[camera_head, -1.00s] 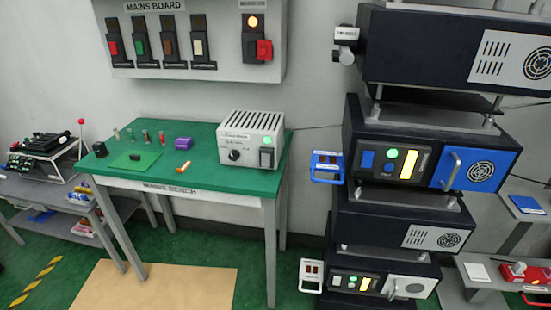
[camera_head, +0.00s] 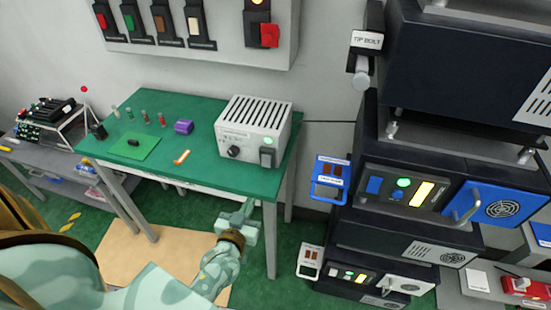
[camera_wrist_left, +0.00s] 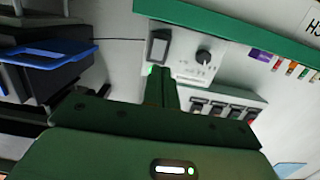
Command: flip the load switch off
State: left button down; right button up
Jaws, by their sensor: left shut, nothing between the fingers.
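A grey slotted power box (camera_head: 253,118) stands on the right end of the green-topped bench. Its front has a black knob (camera_head: 233,152) and a dark rocker switch (camera_head: 268,156); I cannot read which way the rocker is tipped. Both show upside down in the left wrist view, the rocker (camera_wrist_left: 158,47) and the knob (camera_wrist_left: 204,57). My left gripper (camera_head: 245,210) is shut and empty, below and in front of the bench's front edge, apart from the box. Its closed fingers (camera_wrist_left: 161,88) point toward the box in the wrist view. My right gripper is out of view.
The mains board (camera_head: 190,30) with several coloured levers hangs on the wall behind the bench (camera_head: 205,175). A dark equipment rack (camera_head: 400,150) with a blue-framed lever plate (camera_head: 331,180) stands to the right. Small parts and a purple block (camera_head: 183,127) lie on the bench.

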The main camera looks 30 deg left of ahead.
aim_at(266, 166)
pick_arm(q)
jog(key=shift+r, duration=0.3)
jog(key=shift+w, duration=0.15)
jog(key=b+x, duration=0.8)
jog(key=x, duration=0.4)
jog(key=shift+w+a+f, duration=0.2)
jog(key=shift+w, duration=0.05)
jog(key=shift+w+a, duration=0.1)
jog(key=shift+w, duration=0.25)
jog(key=shift+w+r+b, duration=0.15)
jog(key=shift+w+b, duration=0.1)
jog(key=shift+b, duration=0.05)
